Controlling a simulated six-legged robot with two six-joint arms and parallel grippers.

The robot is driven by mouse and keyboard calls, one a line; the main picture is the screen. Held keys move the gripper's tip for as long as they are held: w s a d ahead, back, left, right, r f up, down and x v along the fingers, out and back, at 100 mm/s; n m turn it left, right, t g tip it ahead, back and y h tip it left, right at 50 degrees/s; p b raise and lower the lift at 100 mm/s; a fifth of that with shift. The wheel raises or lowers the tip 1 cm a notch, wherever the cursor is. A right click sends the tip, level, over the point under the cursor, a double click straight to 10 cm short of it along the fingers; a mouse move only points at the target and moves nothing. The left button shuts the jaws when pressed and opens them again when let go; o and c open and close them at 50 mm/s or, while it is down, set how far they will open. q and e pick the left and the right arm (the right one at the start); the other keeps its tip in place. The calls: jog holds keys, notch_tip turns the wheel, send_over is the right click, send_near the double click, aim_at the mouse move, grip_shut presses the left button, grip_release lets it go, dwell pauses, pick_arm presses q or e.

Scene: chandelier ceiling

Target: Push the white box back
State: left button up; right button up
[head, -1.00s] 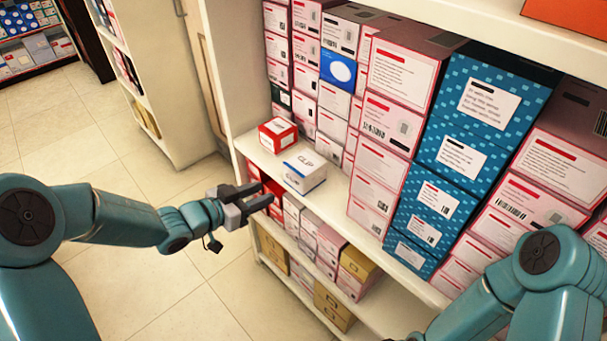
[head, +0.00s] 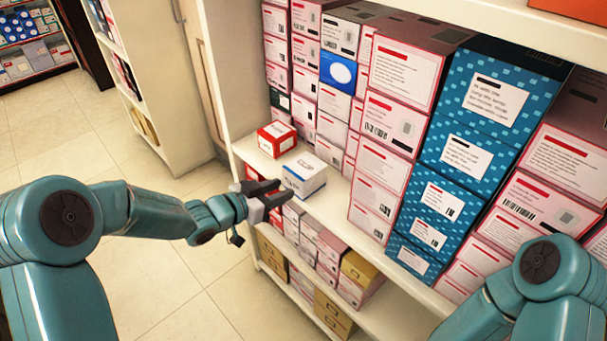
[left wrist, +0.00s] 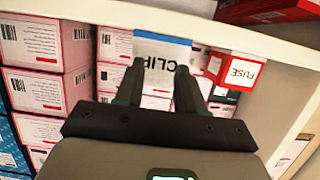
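The white box (head: 304,174) with a blue stripe stands near the front edge of the shelf. In the left wrist view the white box (left wrist: 160,48) shows "CLIP" upside down, straight ahead of the fingers. My left gripper (head: 282,191) is at the front of the box, its fingers apart with nothing between them. The left wrist view shows the left gripper (left wrist: 160,68) with both fingertips at or close to the box's front face; I cannot tell whether they touch. Only part of my right arm shows; its gripper is out of view.
A red and white box (head: 277,138), marked "FUSE", stands left of the white box. Stacked pink boxes (head: 335,101) are behind it and tall stacks (head: 384,172) to its right. The shelf board (head: 335,213) has bare room in front of them. A lower shelf holds more boxes.

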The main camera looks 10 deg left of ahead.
aim_at(298, 170)
pick_arm(q)
jog(key=shift+w+d, duration=0.95)
jog(key=shift+w, duration=0.25)
jog(key=shift+w+d, duration=0.95)
jog(key=shift+w, duration=0.25)
jog(key=shift+s+a+r+p, duration=0.15)
jog(key=shift+s+r+p, duration=0.05)
jog(key=shift+r+p, duration=0.25)
jog(key=shift+s+a+r+p, duration=0.2)
jog(key=shift+r+p, duration=0.2)
jog(key=shift+r, duration=0.15)
jog(key=shift+s+a+r+p, duration=0.1)
jog(key=shift+s+r+p, duration=0.1)
jog(key=shift+r+p, duration=0.25)
jog(key=s+a, duration=0.9)
jog(key=s, duration=0.3)
jog(key=shift+a+p, duration=0.2)
jog(key=shift+p, duration=0.1)
